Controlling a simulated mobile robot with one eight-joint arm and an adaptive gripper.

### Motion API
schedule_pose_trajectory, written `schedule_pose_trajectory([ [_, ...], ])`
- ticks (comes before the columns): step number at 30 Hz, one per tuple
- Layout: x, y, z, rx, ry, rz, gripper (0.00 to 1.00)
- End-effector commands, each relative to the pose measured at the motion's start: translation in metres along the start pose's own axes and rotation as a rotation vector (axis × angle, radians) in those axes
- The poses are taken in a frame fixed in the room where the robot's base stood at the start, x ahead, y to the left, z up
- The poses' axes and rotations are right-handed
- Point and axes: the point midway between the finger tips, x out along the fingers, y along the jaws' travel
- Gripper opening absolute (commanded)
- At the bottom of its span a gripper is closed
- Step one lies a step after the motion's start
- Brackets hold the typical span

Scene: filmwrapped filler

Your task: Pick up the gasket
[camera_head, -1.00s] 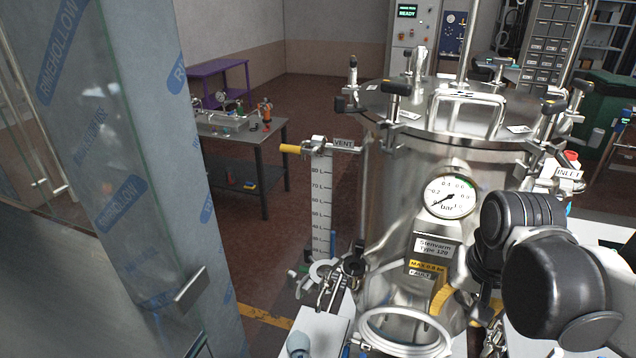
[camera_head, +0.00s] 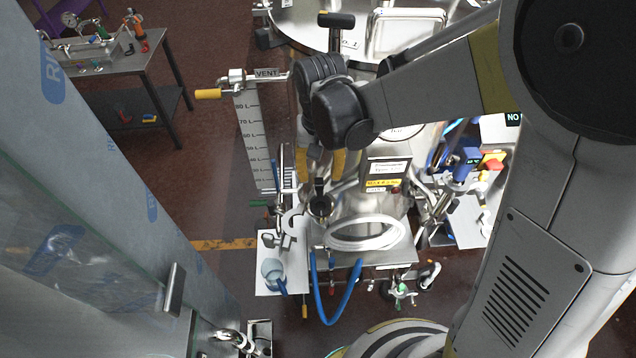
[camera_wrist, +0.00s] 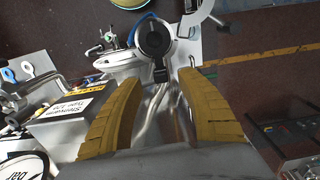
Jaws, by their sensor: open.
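A white ring (camera_head: 366,233), which looks like the gasket, sits low at the front of the steel vessel, above a small steel shelf. In the wrist view a white ring (camera_wrist: 122,60) shows beyond the left finger, partly hidden by a black round knob. My gripper (camera_wrist: 157,84) is open, with its two yellow-padded fingers apart and nothing held between them. In the head view my gripper (camera_head: 331,163) is in front of the vessel, above and left of the ring, partly hidden by my wrist.
The black knob (camera_wrist: 154,38) stands just beyond my fingertips. A blue hose (camera_head: 340,300) hangs below the ring. A white board with a pale blue cup (camera_head: 271,270) is at the left. A film-wrapped column (camera_head: 110,190) stands further left. Open floor (camera_head: 205,180) lies between.

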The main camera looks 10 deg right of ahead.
Motion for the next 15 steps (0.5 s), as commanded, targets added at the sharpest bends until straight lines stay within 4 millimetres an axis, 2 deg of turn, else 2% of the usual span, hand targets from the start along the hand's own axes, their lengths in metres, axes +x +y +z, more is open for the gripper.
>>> schedule_pose_trajectory([
  [3, 0.021, -0.001, -0.002, 0.0, 0.0, 0.0, 0.45],
  [7, 0.037, -0.001, -0.002, 0.0, 0.0, 0.0, 0.45],
  [15, 0.041, -0.001, -0.002, 0.0, 0.0, 0.0, 0.45],
])
